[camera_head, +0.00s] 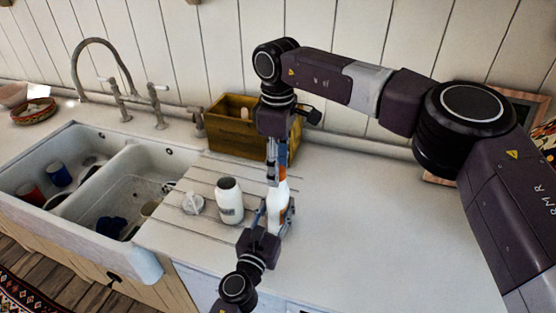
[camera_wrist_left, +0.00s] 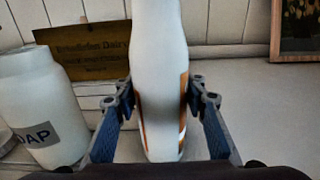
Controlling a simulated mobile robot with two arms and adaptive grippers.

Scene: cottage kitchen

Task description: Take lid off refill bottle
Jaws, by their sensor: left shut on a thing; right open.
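A white refill bottle (camera_head: 278,208) with an orange top (camera_head: 282,173) stands upright on the counter. It fills the middle of the left wrist view (camera_wrist_left: 160,80), with orange on its lower sides; its top is cut off there. My left gripper (camera_head: 275,212) comes from below and is shut on the bottle's body, one finger on each side (camera_wrist_left: 160,105). My right gripper (camera_head: 277,165) points down from above, open, with its fingers at the orange top. The fingers partly hide the top, and I cannot tell whether they touch it.
An open white soap jar (camera_head: 229,203) stands left of the bottle, with a white pump lid (camera_head: 193,203) beside it. A wooden box (camera_head: 240,132) stands behind. A double sink (camera_head: 95,185) holding several dishes is at the left. The counter to the right (camera_head: 350,220) is clear.

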